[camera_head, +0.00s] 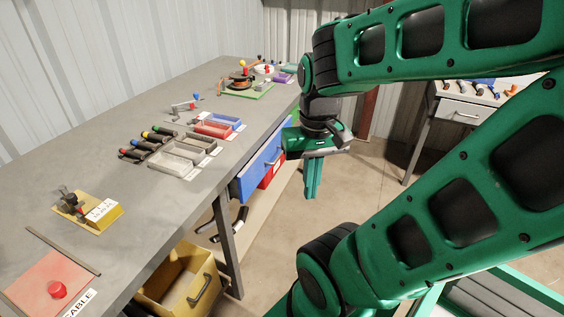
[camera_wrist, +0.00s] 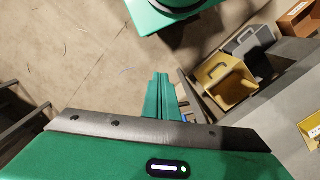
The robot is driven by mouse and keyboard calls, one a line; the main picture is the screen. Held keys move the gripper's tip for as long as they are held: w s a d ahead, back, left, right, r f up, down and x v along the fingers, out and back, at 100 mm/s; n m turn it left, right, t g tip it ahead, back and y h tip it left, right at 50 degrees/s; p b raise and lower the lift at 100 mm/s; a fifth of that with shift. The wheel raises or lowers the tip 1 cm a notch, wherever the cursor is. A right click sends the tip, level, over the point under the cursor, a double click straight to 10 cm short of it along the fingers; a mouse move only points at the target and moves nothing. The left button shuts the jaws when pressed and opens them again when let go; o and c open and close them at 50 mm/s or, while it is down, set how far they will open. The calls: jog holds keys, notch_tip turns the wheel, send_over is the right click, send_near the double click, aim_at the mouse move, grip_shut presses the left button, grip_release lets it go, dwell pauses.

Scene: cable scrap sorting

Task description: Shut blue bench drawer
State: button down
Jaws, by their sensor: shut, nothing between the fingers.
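The blue bench drawer (camera_head: 254,170) is under the right edge of the grey workbench in the head view.
A red drawer (camera_head: 272,168) sits by the blue one. A yellow bin (camera_head: 180,287) stands under the bench, near a bench leg (camera_head: 227,240). The bench top (camera_head: 125,195) holds trays and tools. Another table (camera_head: 460,112) stands at the right. Open floor lies between.

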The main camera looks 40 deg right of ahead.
jog(key=w+d+f+m+t+h, duration=0.1)
jog(key=w+d+f+m+t, duration=0.25)
jog(key=w+d+f, duration=0.55)
jog(key=w+d+f+m+t+h, duration=0.2)
jog(key=w+d+f+t, duration=0.25)
jog(key=w+d, duration=0.7)
jog(key=w+d+f, duration=0.1)
jog(key=w+f, duration=0.5)
jog(key=w, duration=0.3)
jog(key=shift+f, duration=0.3)
jog(key=shift+d, duration=0.1)
